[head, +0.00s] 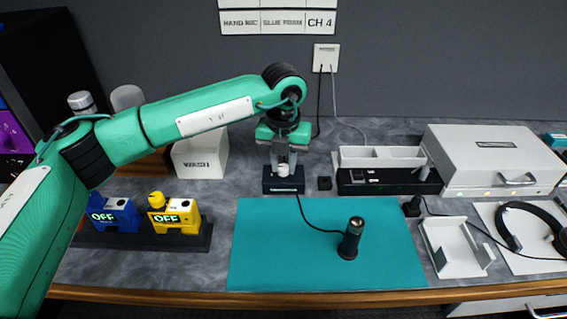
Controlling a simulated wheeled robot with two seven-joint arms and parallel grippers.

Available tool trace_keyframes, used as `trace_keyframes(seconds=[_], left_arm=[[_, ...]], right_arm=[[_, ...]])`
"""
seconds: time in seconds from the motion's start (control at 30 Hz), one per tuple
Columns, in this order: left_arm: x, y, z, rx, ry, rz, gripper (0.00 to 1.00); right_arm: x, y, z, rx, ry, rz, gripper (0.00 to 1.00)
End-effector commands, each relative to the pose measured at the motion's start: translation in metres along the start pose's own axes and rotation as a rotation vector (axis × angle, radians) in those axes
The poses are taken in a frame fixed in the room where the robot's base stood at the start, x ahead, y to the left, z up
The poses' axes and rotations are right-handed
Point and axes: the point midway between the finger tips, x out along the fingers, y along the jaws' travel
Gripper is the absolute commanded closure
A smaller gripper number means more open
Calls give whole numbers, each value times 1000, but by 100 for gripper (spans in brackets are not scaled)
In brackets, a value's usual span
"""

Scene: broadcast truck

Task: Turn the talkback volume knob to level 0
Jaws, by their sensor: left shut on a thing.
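The talkback box is a small dark box (284,186) on the grey counter, just behind the teal mat. Its pale knob (283,169) stands on top. My left gripper (283,165) comes down from above with its fingers around the knob and is shut on it. The knob's level marks are too small to read and partly hidden by the fingers. My right gripper is not in view.
A black handheld microphone (351,240) stands on the teal mat (290,265), its cable running to the dark box. A white case (495,155), a white holder (455,248) and headphones (530,228) are at right.

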Motion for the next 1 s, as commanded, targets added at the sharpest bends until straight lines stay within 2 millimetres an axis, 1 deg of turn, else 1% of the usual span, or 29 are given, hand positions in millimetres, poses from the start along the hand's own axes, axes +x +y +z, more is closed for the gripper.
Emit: trace_keyframes(seconds=[0.37,0.4,0.47,0.5,0.73,0.83,0.93,1.0], left_arm=[[-1,0,1,-3,-3,0,98],[-1,0,1,-3,-3,-1,69],[-1,0,1,-3,-3,0,57],[-1,0,1,-3,-2,0,53],[-1,0,0,-2,-1,0,53],[-4,0,0,-2,-2,0,53],[-14,0,1,-2,-3,0,53],[-27,0,1,-2,-4,-1,53]], right_arm=[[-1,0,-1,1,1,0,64],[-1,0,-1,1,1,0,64],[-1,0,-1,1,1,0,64],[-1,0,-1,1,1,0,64],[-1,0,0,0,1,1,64],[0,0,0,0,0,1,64],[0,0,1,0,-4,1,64],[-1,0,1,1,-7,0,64]])
